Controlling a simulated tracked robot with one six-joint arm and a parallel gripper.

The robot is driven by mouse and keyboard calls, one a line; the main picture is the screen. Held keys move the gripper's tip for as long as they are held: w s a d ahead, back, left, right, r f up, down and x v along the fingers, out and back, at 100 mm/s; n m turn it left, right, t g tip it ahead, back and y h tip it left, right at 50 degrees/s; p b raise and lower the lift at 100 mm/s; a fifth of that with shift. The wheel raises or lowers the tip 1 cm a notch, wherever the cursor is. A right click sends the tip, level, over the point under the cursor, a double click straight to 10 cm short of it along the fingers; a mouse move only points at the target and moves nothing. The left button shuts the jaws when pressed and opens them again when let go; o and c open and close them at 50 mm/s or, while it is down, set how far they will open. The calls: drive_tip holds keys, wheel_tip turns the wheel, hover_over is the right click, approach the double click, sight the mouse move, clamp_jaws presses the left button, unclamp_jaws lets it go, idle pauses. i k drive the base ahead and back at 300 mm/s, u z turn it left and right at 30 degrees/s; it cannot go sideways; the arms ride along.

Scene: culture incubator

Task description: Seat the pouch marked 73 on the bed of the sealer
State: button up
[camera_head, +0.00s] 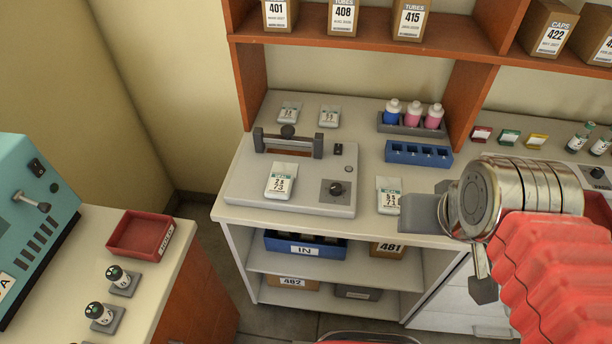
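The sealer (245,190) is a flat grey unit on the middle bench, with a dark raised bar at its back and a black knob at front right. A similar pouch (388,194) is right of the sealer, beside my gripper (418,213). Two more pouches lie behind the sealer, at left (289,112) and right (330,116). The pouch numbers are too small to read surely. My gripper's grey end shows side-on; its finger gap and any contact with the pouch are unclear.
A blue rack (418,154) and a tray of bottles (411,129) stand right of the sealer. A wooden shelf (380,29) with boxes overhangs the back. A red tray (140,235) sits on the left bench. Open floor lies between the benches.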

sight(279, 186)
drive_tip(key=z, duration=0.6)
drive_tip(key=k, duration=0.9)
drive_tip(key=u, duration=1.05)
drive_tip(key=i, duration=1)
